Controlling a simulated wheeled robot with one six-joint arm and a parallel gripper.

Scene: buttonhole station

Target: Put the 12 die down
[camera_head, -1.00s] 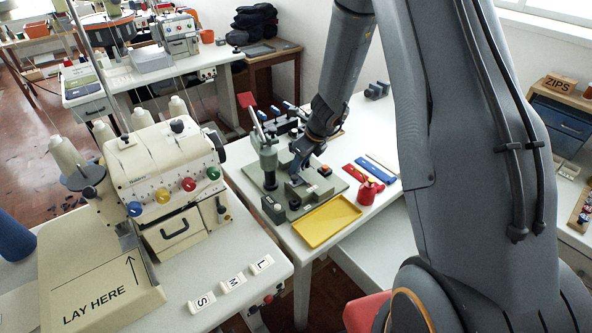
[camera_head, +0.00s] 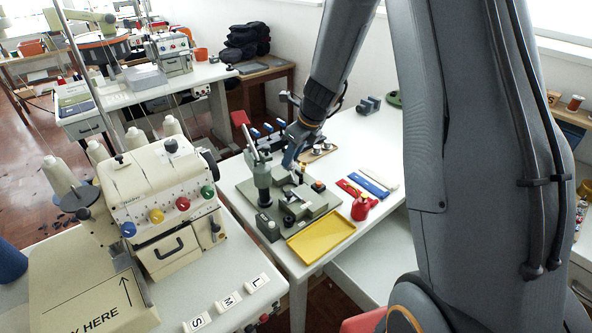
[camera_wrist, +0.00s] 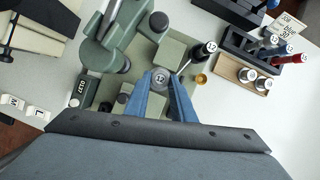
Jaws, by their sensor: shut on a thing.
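In the wrist view, my gripper (camera_wrist: 161,88) has its two blue fingers closed around a small round grey die marked 12 (camera_wrist: 160,77). The die is held above the green base of the press (camera_wrist: 122,85), to the right of its upright head. In the head view, my gripper (camera_head: 290,163) is over the far part of the press base (camera_head: 245,188); the die is too small to make out there. A wooden block (camera_head: 318,153) with silver dies stands beyond the press; it also shows in the wrist view (camera_wrist: 243,85).
A dark rack (camera_wrist: 250,45) with labelled tools is farther right. White table is clear beyond the coloured strips (camera_head: 374,186).

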